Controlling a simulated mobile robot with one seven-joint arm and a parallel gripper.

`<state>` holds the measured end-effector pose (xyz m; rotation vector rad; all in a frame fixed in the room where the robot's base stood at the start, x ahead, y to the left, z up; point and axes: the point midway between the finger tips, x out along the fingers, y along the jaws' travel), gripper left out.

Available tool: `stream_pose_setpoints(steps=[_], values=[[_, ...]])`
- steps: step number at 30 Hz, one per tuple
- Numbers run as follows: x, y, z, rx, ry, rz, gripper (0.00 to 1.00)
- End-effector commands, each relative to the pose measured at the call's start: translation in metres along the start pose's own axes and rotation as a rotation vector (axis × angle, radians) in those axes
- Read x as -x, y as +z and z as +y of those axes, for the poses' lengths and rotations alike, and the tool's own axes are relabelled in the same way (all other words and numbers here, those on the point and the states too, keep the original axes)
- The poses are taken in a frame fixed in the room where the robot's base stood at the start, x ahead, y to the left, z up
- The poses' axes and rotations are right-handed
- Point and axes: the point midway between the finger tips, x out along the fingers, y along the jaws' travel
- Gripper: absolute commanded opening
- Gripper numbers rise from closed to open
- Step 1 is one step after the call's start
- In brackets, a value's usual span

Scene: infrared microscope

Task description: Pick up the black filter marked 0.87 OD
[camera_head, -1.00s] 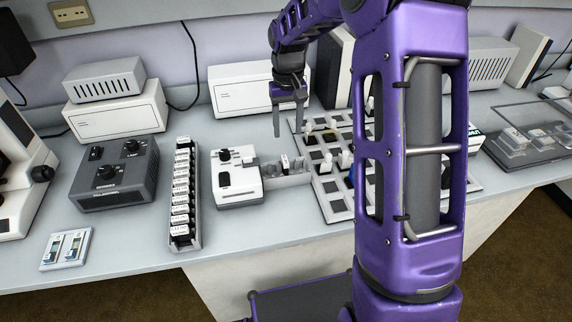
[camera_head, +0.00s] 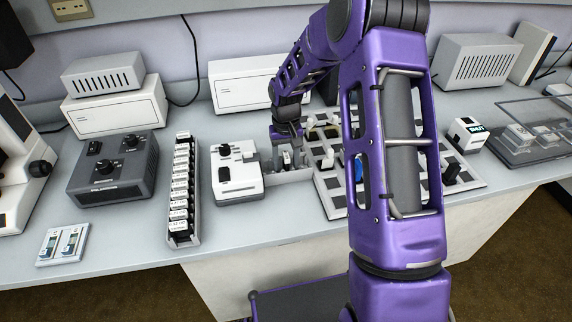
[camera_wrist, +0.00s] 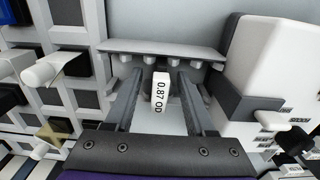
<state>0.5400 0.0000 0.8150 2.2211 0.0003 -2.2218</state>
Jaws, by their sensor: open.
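The filter marked 0.87 OD (camera_wrist: 160,92) shows its white labelled top in the wrist view. Its black body is mostly hidden from above. In the head view the filter (camera_head: 286,158) stands upright in the grey holder (camera_head: 290,177) that juts from the right side of the white device (camera_head: 237,170). My gripper (camera_wrist: 157,100) is open, with one finger on each side of the filter and a visible gap to it. In the head view my gripper (camera_head: 287,143) is low over the holder, pointing down.
A rack of labelled filters (camera_head: 182,215) stands left of the white device. A white grid board (camera_head: 335,200) with small pieces lies close on the right, partly behind my arm. A white box (camera_head: 230,85) is behind. Bench space in front of the holder is clear.

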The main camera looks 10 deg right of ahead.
Motion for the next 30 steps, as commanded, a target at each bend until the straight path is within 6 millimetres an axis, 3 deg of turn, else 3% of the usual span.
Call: stream_pose_setpoints(steps=[8,18,30], values=[[-0.0078,0.0000,0.0002,0.000,0.000,0.000,0.55],[-0.0076,0.0001,0.0003,0.000,0.000,0.000,0.00],[-0.0063,-0.0001,0.0003,0.000,0.000,0.001,0.00]])
